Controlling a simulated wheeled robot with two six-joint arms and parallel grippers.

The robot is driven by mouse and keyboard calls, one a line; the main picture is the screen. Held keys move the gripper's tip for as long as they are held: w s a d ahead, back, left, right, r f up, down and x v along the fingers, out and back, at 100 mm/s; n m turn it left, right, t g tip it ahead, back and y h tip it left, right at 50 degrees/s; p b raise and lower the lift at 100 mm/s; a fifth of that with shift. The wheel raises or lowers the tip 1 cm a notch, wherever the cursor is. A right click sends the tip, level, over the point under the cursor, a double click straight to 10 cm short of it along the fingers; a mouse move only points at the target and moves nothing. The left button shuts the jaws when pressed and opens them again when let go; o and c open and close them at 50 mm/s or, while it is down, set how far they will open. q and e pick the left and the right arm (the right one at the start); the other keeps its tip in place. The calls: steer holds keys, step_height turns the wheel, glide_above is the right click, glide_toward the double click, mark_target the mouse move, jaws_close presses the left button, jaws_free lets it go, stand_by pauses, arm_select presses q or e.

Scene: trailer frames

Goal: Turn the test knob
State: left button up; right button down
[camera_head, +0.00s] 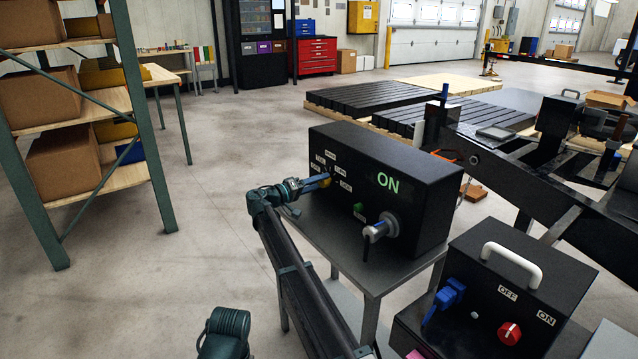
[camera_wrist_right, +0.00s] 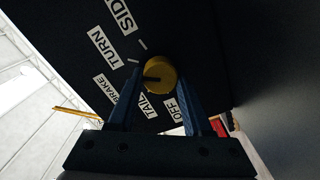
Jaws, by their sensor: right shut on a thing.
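The test knob is a small yellow knob (camera_head: 324,180) on the front of a black tester box (camera_head: 400,165) whose display reads "ON". My right gripper (camera_head: 318,183) reaches the box front and is shut on the knob. In the right wrist view, the yellow knob (camera_wrist_right: 159,75) sits between the two blue fingertips (camera_wrist_right: 160,98), with a dark pointer mark on its left half. Labels SIDE, TURN, BRAKE, TAIL and OFF ring it. Part of my left arm shows at the bottom of the head view; its gripper is not in view.
The tester box stands on a grey metal table (camera_head: 350,240). A silver plug (camera_head: 380,228) sticks out of its front. A second black box (camera_head: 500,290) with a white handle, blue plug and red knob is at lower right. A shelf (camera_head: 75,120) stands left; the floor between is clear.

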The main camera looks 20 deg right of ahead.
steer(key=m, duration=0.6)
steer(key=shift+s+m, duration=0.2)
steer(key=shift+m, duration=0.1)
stand_by(0.3)
steer(key=shift+c, duration=1.6)
jaws_free()
steer(key=v, duration=1.3)
steer(key=shift+a, duration=0.4)
steer(key=shift+r, duration=0.1)
